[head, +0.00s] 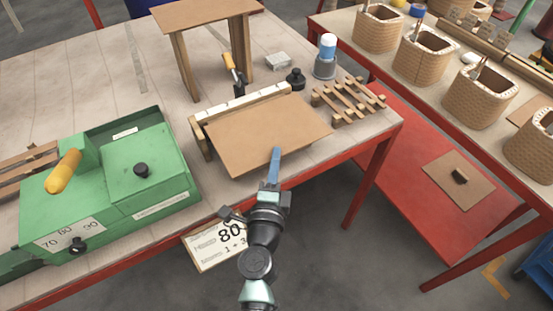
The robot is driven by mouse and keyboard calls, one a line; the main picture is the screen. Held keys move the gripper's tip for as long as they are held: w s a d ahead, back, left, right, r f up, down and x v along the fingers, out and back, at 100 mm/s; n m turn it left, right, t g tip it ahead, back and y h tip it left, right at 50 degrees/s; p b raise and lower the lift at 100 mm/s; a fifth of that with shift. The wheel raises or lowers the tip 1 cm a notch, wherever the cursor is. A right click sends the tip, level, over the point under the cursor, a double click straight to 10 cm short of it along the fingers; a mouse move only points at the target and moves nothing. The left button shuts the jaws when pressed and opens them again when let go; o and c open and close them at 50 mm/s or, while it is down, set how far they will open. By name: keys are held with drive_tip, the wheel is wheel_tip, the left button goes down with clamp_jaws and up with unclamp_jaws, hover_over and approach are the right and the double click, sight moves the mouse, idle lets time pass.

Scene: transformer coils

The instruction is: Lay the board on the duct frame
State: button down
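A flat brown board (262,132) is at the table's front edge, in front of a pale bar with dark marks (240,105). My gripper (275,156) is at the board's near edge. One blue finger lies over the top face, and the other finger is hidden, apparently under the board. The gripper looks shut on the board. A slatted wooden frame (350,97), which may be the duct frame, lies on the table to the right of the board. Its slats are bare. I cannot tell what supports the board underneath.
A green machine (110,180) with a yellow handle (64,171) stands left. Woven coils (423,50) line the right bench. Another board (457,180) lies on the red lower shelf.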

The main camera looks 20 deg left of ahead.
drive_tip(key=c, duration=1)
unclamp_jaws()
drive_tip(key=shift+s, duration=0.15)
drive_tip(key=b+v, duration=0.2)
drive_tip(key=v, duration=1)
drive_tip(key=shift+s+d, duration=0.15)
drive_tip(key=shift+s, duration=0.15)
